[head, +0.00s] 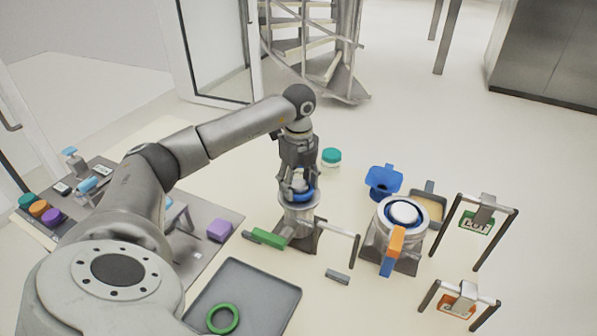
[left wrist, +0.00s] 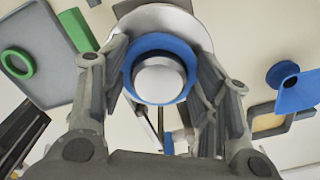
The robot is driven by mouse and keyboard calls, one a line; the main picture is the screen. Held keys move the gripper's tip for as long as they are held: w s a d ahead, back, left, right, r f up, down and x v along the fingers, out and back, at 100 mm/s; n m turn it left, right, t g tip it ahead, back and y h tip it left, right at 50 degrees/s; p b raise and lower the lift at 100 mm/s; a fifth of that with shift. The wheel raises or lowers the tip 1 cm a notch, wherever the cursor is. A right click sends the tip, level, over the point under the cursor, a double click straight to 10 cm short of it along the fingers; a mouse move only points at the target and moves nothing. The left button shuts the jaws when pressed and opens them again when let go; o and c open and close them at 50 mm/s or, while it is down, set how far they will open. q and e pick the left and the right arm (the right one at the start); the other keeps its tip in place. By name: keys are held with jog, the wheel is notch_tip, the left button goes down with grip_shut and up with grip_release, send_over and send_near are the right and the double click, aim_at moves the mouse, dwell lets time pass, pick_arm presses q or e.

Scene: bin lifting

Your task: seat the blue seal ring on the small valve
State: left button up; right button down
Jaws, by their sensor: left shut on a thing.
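The blue seal ring (head: 299,194) is between the fingers of my left gripper (head: 297,183), at the top of the small valve (head: 299,222). In the left wrist view the ring (left wrist: 160,43) encircles the valve's pale round core (left wrist: 159,82). The fingers of my left gripper (left wrist: 161,95) are shut on the ring from both sides. The ring looks about level, but I cannot tell whether it rests fully down on the valve. The valve's lower body stands on a dark base. My right gripper is not in view.
A larger valve (head: 401,232) with an orange handle stands to the right. Behind it are a blue funnel-like part (head: 383,180) and a teal-lidded jar (head: 331,156). A grey tray (head: 270,275) holds a green ring (head: 222,318). Sign frames (head: 480,222) stand at the right.

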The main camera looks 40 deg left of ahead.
pick_arm(q)
jog(key=shift+f, duration=0.2)
dwell(0.3)
jog(key=o, duration=0.9)
jog(key=shift+o, duration=0.5)
jog(key=o, duration=0.3)
jog(key=shift+o, duration=0.2)
jog(key=shift+r, duration=0.15)
jog(key=shift+r+p, duration=3.2)
jog(key=shift+r, duration=0.9)
